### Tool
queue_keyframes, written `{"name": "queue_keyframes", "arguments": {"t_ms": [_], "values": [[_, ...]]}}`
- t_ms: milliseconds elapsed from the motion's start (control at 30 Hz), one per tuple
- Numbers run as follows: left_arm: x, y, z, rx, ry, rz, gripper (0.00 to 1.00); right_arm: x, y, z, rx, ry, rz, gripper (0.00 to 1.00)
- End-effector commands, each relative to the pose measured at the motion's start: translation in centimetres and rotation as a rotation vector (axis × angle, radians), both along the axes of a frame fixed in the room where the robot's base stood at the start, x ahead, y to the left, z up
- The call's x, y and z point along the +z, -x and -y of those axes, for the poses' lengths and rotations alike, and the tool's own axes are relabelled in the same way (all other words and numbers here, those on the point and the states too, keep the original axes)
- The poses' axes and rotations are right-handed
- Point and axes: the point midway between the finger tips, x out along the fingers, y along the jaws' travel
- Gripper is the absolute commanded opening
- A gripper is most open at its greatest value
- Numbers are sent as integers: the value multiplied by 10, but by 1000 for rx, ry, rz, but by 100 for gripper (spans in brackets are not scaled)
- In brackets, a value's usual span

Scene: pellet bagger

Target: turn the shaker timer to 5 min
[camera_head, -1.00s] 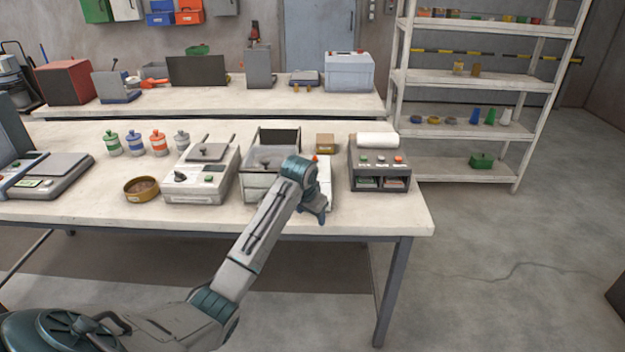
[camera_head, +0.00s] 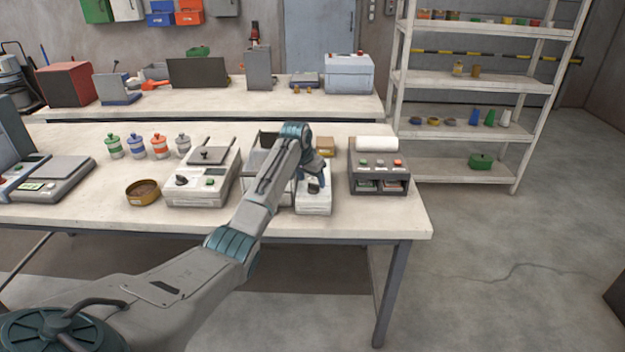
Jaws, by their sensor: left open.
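My left arm reaches over the bench, and its gripper (camera_head: 316,172) is over a white machine (camera_head: 314,205) right of the bench's middle. The jaws are small and partly hidden by my wrist. A dark knob (camera_head: 314,187) shows on this machine's front, just below the gripper; I cannot tell whether they touch. My arm hides much of this machine. Another white machine (camera_head: 207,199) to the left has a dark knob (camera_head: 181,181), a green button and a clamp on top. No dial marks are readable. My right gripper is not in view.
A dark grey unit (camera_head: 379,188) with coloured buttons and a white roll stands right of the gripper. A small brown box (camera_head: 325,146) is behind it. The bench's front right corner is clear.

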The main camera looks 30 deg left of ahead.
Motion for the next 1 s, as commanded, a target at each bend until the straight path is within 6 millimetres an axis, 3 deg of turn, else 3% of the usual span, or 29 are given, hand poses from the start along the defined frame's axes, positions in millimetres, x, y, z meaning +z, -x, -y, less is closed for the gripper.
{"name": "queue_keyframes", "arguments": {"t_ms": [233,533,567,700,800,1000], "values": [[-20,-9,0,1,1,0,60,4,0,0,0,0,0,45],[-22,-10,0,0,0,1,60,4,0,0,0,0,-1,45],[-22,-10,0,0,0,1,58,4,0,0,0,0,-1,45],[-22,-10,0,0,0,1,31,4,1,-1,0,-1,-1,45],[-22,-9,0,0,0,1,15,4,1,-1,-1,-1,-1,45],[-22,-9,0,-11,1,1,15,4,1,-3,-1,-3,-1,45]]}}
